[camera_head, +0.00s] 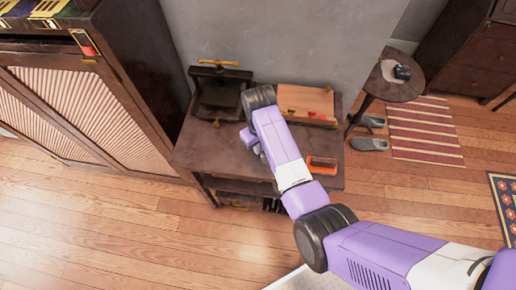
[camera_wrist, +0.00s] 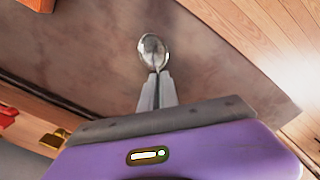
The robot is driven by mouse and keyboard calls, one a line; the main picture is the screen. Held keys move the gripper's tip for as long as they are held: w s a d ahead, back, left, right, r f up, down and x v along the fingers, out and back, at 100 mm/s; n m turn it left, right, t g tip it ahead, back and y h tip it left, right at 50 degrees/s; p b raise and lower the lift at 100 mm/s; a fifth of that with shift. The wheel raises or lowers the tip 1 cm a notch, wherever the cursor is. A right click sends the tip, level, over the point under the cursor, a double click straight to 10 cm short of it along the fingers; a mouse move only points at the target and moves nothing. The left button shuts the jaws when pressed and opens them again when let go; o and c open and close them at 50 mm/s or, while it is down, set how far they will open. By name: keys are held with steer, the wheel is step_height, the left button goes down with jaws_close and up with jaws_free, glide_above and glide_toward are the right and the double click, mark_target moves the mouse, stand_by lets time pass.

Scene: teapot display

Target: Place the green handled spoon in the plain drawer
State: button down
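A spoon with a shiny metal bowl (camera_wrist: 152,48) shows in the wrist view, just beyond my fingertips. My gripper (camera_wrist: 156,82) has its two fingers close together, shut on the spoon; the handle and its green colour are hidden between and behind them. The spoon is over the dark tabletop. In the head view my gripper (camera_head: 257,150) is partly hidden by my arm, above the dark table (camera_head: 200,150), and the spoon cannot be made out. Below the tabletop is a dark compartment (camera_head: 240,198); I cannot tell whether it is the plain drawer.
A dark press with a brass handle (camera_head: 218,64) and a light wooden box (camera_head: 303,98) stand at the table's back. An orange tray (camera_head: 322,165) lies near its right edge. A tall cabinet (camera_head: 85,110) stands left, a round side table (camera_head: 400,88) right. Floor in front is clear.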

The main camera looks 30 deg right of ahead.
step_height(320, 180, up, 20)
steer(key=p, duration=0.5)
steer(key=shift+w+p, duration=0.15)
steer(key=shift+p, duration=0.15)
